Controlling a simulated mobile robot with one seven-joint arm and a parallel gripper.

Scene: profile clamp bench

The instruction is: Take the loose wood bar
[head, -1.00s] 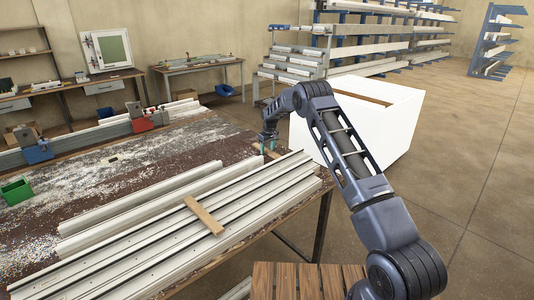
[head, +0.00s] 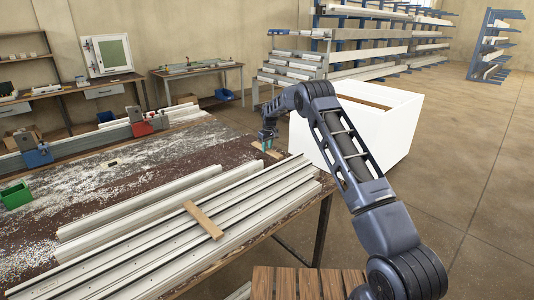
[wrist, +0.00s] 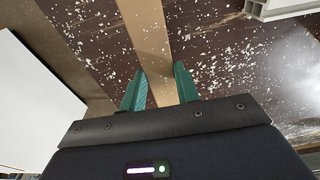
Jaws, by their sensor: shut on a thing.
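A flat, light-brown wood bar (wrist: 150,35) runs from the top of the wrist view down between the two teal fingers of my gripper (wrist: 160,82). My gripper is shut on this bar, with one finger along each side. In the head view my gripper (head: 266,144) is low over the far right corner of the bench, and a short part of the bar (head: 275,153) shows beside it. The bar's near end is hidden by the gripper body. A second wood bar (head: 203,220) lies across the pale profiles, away from my gripper.
Long pale profiles (head: 150,240) cover the near side of the bench (head: 130,165). A white box (head: 390,125) stands on the floor close to the right. A green bin (head: 17,194) and a rail with red and blue clamps (head: 95,143) are at left.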

